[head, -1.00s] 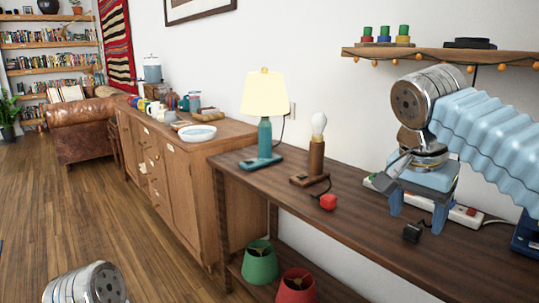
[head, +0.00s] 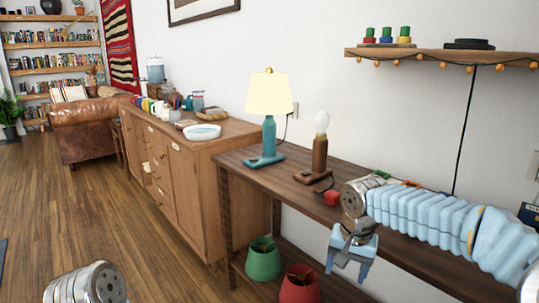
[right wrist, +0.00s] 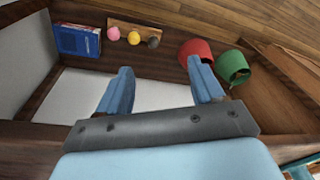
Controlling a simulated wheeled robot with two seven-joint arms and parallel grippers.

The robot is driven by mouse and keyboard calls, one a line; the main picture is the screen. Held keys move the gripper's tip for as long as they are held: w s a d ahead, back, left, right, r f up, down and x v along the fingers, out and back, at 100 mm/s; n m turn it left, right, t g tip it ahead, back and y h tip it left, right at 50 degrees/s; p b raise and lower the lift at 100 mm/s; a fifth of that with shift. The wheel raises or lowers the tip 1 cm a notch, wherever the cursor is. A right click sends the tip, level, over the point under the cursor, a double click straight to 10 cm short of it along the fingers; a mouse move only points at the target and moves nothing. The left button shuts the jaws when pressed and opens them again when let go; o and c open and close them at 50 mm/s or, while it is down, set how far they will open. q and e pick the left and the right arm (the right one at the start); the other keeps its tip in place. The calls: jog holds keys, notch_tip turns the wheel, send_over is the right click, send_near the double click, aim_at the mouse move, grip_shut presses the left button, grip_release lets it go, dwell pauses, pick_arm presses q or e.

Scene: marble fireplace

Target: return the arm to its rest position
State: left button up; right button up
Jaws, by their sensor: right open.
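My right arm comes in from the right in the head view, its light blue sleeve stretched along the table. My right gripper (head: 348,270) hangs pointing down in front of the table's front edge, open and empty. In the right wrist view its two blue fingers (right wrist: 160,92) stand apart with nothing between them. My left gripper is not in view; only a metal joint of mine shows at the bottom left of the head view.
The dark wood table (head: 240,162) bears a teal lamp (head: 268,135), a bare-bulb lamp (head: 320,145) and a red plug (head: 332,198). Green (head: 264,260) and red (head: 299,284) shades sit below. A blue book (right wrist: 78,40) shows in the wrist view.

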jog(key=s+a+f+n+g+y, duration=0.15)
jog(key=a+f, duration=0.25)
jog(key=f, duration=1.1)
jog(key=s+a+f+n+y, duration=0.1)
jog(key=s+a+f, duration=0.1)
jog(key=s+f, duration=0.5)
jog(key=s+a+f+n+y, duration=0.1)
jog(key=s+a+f+y, duration=0.15)
jog(key=f, duration=0.85)
jog(key=s+d+f+h, duration=0.1)
jog(key=s+f, duration=0.5)
jog(key=s, duration=0.4)
jog(key=shift+s+d+f, duration=0.15)
jog(key=shift+d, duration=0.2)
